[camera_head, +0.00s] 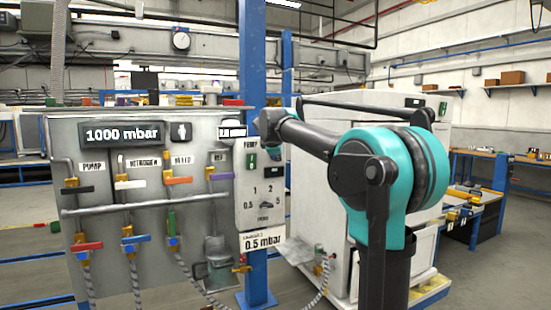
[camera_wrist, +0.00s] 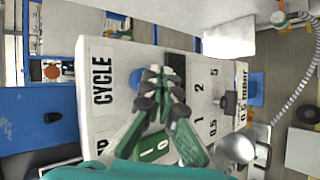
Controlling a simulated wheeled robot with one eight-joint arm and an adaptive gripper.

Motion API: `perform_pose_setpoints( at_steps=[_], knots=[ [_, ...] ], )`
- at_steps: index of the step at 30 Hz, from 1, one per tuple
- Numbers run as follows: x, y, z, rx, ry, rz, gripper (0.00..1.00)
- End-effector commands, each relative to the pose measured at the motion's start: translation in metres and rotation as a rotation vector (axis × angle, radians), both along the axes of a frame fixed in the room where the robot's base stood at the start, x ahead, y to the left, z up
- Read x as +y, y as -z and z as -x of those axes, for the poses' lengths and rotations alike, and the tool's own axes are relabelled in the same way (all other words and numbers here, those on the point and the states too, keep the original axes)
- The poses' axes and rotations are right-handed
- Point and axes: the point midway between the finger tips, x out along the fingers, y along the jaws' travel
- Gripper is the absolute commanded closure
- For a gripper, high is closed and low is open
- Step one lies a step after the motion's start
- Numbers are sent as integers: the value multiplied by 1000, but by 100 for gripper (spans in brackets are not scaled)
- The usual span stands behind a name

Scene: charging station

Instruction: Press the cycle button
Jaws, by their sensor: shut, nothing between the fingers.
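The cycle button (camera_wrist: 137,78) is a round blue button beside the black word CYCLE on the white control box (camera_wrist: 118,48) in the wrist view. The fingers partly cover it. My gripper (camera_wrist: 157,76) is shut and empty, with its dark fingertips over the box face just right of the blue button. I cannot tell whether they touch the face.
A green rocker switch (camera_wrist: 155,147) lies below the fingers, and a dark knob (camera_wrist: 228,101) sits right among numbers. A grey valve panel (camera_head: 110,200) with a 1000 mbar display stands left. A white cabinet (camera_head: 335,230) stands behind my arm.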

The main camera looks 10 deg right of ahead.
Motion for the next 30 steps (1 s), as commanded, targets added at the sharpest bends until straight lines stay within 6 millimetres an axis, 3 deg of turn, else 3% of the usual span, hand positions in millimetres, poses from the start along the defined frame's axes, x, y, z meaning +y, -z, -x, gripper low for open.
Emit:
perform_pose_setpoints(
  at_steps=[30],
  knots=[
    [4, 0, -11, 0, 0, 0, 100]
  ],
)
